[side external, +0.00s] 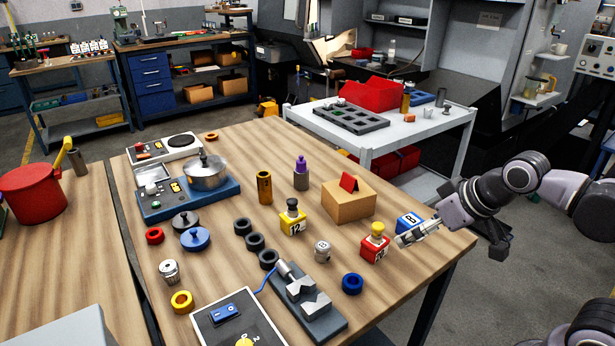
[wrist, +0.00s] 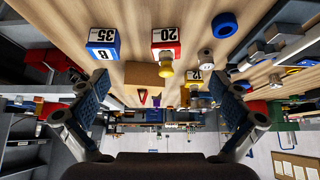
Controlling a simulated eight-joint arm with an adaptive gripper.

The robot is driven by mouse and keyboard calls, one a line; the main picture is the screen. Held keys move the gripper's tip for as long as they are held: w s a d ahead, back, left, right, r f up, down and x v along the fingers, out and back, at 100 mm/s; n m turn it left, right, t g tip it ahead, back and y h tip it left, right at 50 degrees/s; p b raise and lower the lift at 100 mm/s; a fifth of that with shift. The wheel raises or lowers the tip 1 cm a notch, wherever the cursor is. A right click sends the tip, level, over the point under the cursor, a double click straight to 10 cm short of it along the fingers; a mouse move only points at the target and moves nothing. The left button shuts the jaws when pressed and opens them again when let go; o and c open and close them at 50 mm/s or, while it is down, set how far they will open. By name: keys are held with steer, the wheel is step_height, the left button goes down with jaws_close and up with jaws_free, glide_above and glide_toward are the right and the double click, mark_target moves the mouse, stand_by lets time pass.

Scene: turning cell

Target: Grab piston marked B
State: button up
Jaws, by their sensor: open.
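A short silver piston (side external: 322,250) stands on the wooden table with a small dark mark on its side, too small to read surely. It also shows in the wrist view (wrist: 205,56), right of the red block. A second silver piston (side external: 169,271) stands at the table's left; I cannot read a letter on it. My gripper (side external: 405,238) is open and empty, at the table's right edge beside the blue block, well right of both pistons. In the wrist view its fingers (wrist: 158,88) are spread wide with nothing between them.
A blue numbered block (side external: 408,223), a red block with yellow knob (side external: 375,245) and a cardboard box (side external: 347,202) stand near my gripper. A grey fixture (side external: 310,305) and a blue ring (side external: 352,284) flank the nearer piston. A yellow block (side external: 293,221) stands behind it.

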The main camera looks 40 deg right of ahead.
steer(key=shift+s+f, duration=0.25)
steer(key=shift+f, duration=0.1)
steer(key=c, duration=0.8)
steer(key=shift+c, duration=0.2)
steer(key=n+g, duration=0.7)
steer(key=n, duration=0.8)
glide_above(323, 245)
steer(key=shift+s+r, duration=0.2)
steer(key=shift+r, duration=0.2)
steer(key=shift+w+f, duration=0.2)
steer(key=shift+f, duration=4.9)
